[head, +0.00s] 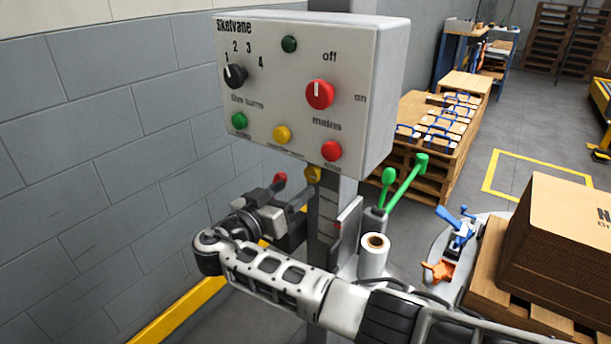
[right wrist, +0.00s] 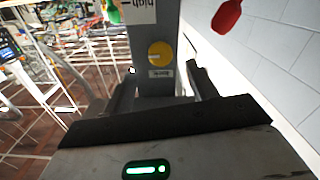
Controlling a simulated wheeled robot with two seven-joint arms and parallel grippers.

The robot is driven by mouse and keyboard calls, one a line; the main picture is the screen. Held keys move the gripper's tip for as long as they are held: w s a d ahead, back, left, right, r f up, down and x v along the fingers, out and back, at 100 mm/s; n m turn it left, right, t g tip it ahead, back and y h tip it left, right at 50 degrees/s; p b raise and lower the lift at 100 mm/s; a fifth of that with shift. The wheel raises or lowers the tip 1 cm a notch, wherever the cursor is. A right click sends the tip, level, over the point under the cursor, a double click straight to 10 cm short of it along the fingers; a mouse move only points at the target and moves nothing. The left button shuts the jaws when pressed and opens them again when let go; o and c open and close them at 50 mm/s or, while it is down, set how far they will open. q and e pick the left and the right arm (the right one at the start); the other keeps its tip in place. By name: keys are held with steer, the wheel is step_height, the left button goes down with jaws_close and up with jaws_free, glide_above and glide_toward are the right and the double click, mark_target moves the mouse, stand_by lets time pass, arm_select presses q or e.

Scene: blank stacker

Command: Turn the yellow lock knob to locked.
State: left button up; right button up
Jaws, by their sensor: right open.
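The yellow lock knob (head: 313,174) sits on the grey post just below the control box. In the right wrist view the yellow lock knob (right wrist: 160,52) shows as a round disc with a pale mark on its left half. A small label below it is too small to read. My right gripper (head: 298,200) is left of the post, just below the knob's height. In the right wrist view its jaws (right wrist: 162,88) are open and empty, one finger on each side of the post, with the knob ahead between them and apart from them. My left gripper is not in view.
The control box (head: 390,100) with knobs and buttons overhangs the post. A red-tipped lever (head: 280,178) is close beside my right gripper; green levers (head: 405,185) and a white roll (head: 374,243) are right of the post. A block wall (head: 90,160) bounds the left.

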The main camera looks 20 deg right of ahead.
mark_target(310, 176)
steer(key=x, duration=0.6)
steer(key=shift+a, duration=0.1)
steer(key=c, duration=1)
